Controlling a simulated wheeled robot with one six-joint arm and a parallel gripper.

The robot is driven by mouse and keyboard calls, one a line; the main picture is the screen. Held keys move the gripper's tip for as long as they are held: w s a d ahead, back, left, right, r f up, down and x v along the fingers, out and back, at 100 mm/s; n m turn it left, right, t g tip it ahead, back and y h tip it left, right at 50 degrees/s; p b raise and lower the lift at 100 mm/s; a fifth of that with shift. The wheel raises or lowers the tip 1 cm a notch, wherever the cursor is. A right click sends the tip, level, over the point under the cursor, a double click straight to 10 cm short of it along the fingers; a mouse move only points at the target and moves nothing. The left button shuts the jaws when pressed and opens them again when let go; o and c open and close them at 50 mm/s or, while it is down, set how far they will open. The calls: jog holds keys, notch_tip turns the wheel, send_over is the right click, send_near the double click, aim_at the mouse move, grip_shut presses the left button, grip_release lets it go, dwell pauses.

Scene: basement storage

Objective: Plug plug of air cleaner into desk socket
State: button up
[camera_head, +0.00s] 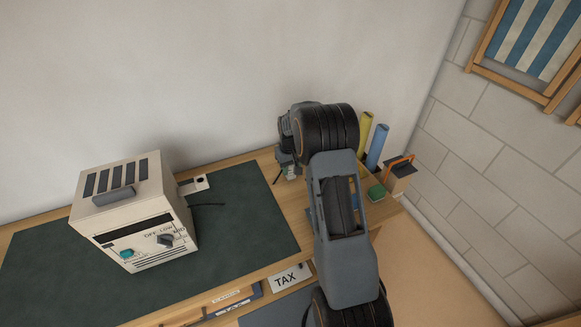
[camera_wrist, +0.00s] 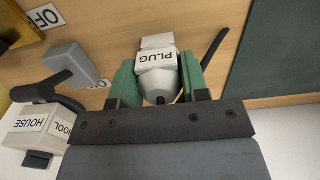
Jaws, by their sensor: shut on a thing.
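The air cleaner (camera_head: 135,213) is a cream box with a dial, a teal button and top slots, standing on the left of the desk. The plug (camera_wrist: 157,62), pale and labelled PLUG, is between the green finger pads of my gripper (camera_wrist: 158,84) in the wrist view. My gripper is shut on it, over bare wood. In the head view my gripper (camera_head: 287,168) is mostly hidden by my wrist at the desk's back right. A white plate with a dark spot (camera_head: 195,185) lies behind the air cleaner; I cannot tell whether it is the desk socket.
A dark green mat (camera_head: 245,215) covers much of the desk. Yellow and blue rolls (camera_head: 376,147) and an orange-handled box (camera_head: 399,175) stand at the right end. The wrist view shows a grey block (camera_wrist: 70,62) and a HOUSE-labelled object (camera_wrist: 30,125) at left. A TAX label (camera_head: 290,277) is at the front.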

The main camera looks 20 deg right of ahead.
jog(key=shift+f, duration=0.15)
jog(key=o, duration=1.1)
notch_tip(320, 180, up, 14)
jog(key=shift+f, duration=0.1)
dwell(0.5)
